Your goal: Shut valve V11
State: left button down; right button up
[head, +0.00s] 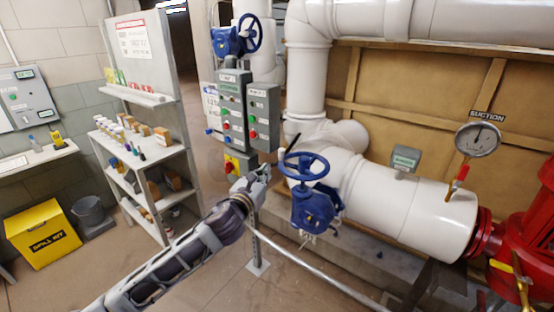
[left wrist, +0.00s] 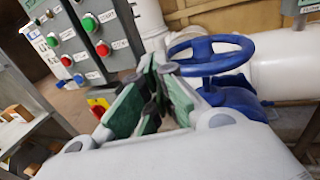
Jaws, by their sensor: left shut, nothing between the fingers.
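A blue handwheel (head: 304,166) sits on a blue valve body (head: 314,207) beside the white pipe, in the middle of the head view. The same wheel shows in the left wrist view (left wrist: 212,55), just right of the fingers. A second blue handwheel (head: 254,33) is higher and farther back. I cannot read a V11 tag on either. My left gripper (head: 264,172) is left of the nearer wheel, close to its rim; I cannot tell whether it touches. Its green-padded fingers (left wrist: 160,68) are shut and empty. My right gripper is not in view.
Grey switch boxes (head: 248,110) with buttons stand on a post just behind the left gripper. A white pipe (head: 410,205) with a suction gauge (head: 478,139) runs right to a red pump (head: 530,235). A shelf (head: 150,180) and yellow spill kit (head: 42,235) are left.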

aim_at(280, 154)
pick_arm(q)
jog(key=x, duration=0.7)
jog(key=shift+w+d, duration=0.15)
jog(key=shift+w, duration=0.15)
jog(key=shift+p+x, duration=0.3)
jog(key=shift+x, duration=1.05)
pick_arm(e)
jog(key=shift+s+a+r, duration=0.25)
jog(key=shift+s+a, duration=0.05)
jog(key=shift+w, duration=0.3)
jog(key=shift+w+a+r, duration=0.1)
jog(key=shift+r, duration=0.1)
